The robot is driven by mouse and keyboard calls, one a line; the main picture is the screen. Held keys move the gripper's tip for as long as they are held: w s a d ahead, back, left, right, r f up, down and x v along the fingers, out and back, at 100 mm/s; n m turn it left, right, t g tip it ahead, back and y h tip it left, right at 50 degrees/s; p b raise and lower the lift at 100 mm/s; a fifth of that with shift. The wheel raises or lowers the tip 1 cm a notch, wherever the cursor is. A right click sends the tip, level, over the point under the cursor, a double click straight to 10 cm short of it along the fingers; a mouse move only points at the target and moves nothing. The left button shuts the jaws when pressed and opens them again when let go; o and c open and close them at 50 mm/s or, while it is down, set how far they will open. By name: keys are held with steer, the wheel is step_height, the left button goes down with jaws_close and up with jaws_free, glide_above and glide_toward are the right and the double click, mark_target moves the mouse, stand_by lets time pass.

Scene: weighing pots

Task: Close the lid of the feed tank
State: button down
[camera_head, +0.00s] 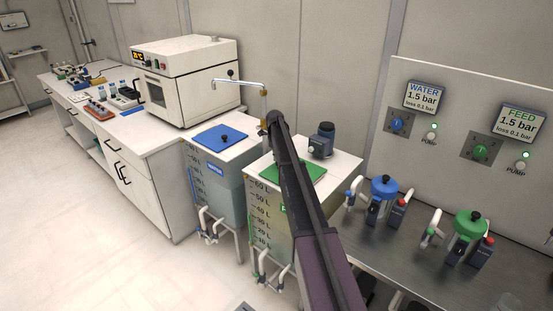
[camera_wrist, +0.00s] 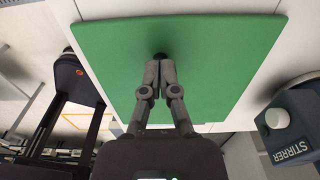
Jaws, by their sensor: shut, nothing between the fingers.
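The feed tank (camera_head: 258,208) has litre marks on its front and stands right of the water tank. Its green lid (camera_head: 270,176) appears to lie flat on the tank top in the head view, but my arm covers its middle. In the wrist view the green lid (camera_wrist: 215,75) fills the upper middle. My gripper (camera_wrist: 159,66) is shut and empty over the lid. Its fingertips overlap a dark knob (camera_wrist: 160,55) on the lid; I cannot tell whether they touch it. My gripper is hidden behind my arm in the head view.
A stirrer (camera_head: 321,140) stands behind the lid on the tank top and shows at the right of the wrist view (camera_wrist: 290,125). The water tank (camera_head: 215,180) with its blue lid (camera_head: 219,137) is to the left.

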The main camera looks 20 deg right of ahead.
stand_by(0.4)
steer(key=shift+w+a+r+p, duration=0.1)
steer(key=shift+r+p, duration=0.25)
steer(key=shift+p, duration=0.15)
step_height(320, 180, up, 3)
steer(key=p, duration=0.3)
steer(key=shift+r, duration=0.2)
steer(key=w+a+r+p, duration=0.3)
steer(key=w+r+p, duration=0.3)
steer(key=p, duration=0.1)
steer(key=shift+w+a+r, duration=0.15)
steer(key=shift+a+r, duration=0.15)
steer(key=shift+a, duration=0.05)
steer(key=s+a+n, duration=0.5)
steer(key=s+n, duration=0.5)
steer(key=s, duration=0.7)
steer(key=s+a+n, duration=0.5)
steer(key=s+n, duration=0.4)
steer(key=s, duration=0.8)
steer(key=s+a+n, duration=0.5)
steer(key=s+n, duration=0.5)
steer(key=s, duration=0.8)
steer(key=shift+n, duration=0.3)
